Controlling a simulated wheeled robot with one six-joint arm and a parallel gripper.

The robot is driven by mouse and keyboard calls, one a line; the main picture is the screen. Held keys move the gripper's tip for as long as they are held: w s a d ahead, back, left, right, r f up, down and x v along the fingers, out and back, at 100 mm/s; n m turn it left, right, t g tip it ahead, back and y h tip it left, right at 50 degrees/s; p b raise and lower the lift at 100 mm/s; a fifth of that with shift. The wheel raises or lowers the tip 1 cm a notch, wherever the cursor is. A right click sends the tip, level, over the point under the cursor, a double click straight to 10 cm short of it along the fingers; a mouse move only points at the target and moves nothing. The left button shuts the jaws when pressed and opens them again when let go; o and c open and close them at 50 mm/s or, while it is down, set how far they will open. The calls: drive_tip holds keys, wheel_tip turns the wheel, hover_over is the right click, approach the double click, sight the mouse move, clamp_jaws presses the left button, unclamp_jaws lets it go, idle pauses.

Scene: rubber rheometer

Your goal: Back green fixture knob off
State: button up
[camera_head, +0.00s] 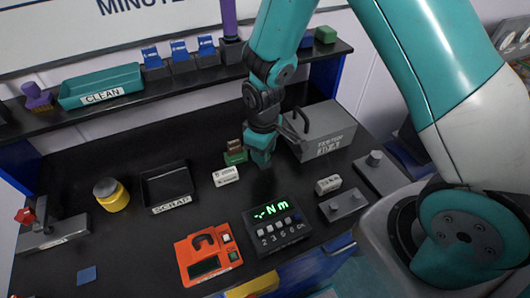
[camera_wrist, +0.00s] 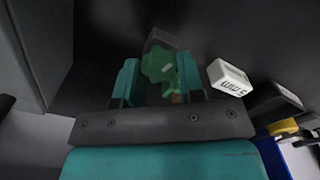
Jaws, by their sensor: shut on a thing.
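The green fixture knob (camera_wrist: 158,65) shows in the wrist view between the two teal fingers of my gripper (camera_wrist: 157,84). A dark block (camera_wrist: 161,40) lies just beyond it. In the head view my gripper (camera_head: 261,160) points down at the black bench, and its fingers are shut on the knob. A green part (camera_head: 235,158) with a brown top shows just left of the fingers in the head view. Most of the knob is hidden there by my gripper, and its thread cannot be seen.
A white labelled block (camera_head: 225,176) lies close left of my gripper; it also shows in the wrist view (camera_wrist: 229,77). A grey box (camera_head: 325,133) stands close on the right. A black scrap tray (camera_head: 168,202), a torque display (camera_head: 277,228) and an orange device (camera_head: 208,254) are nearby.

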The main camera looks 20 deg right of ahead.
drive_tip(key=n, duration=0.4)
drive_tip(key=shift+n, duration=0.4)
drive_tip(key=o, duration=0.8)
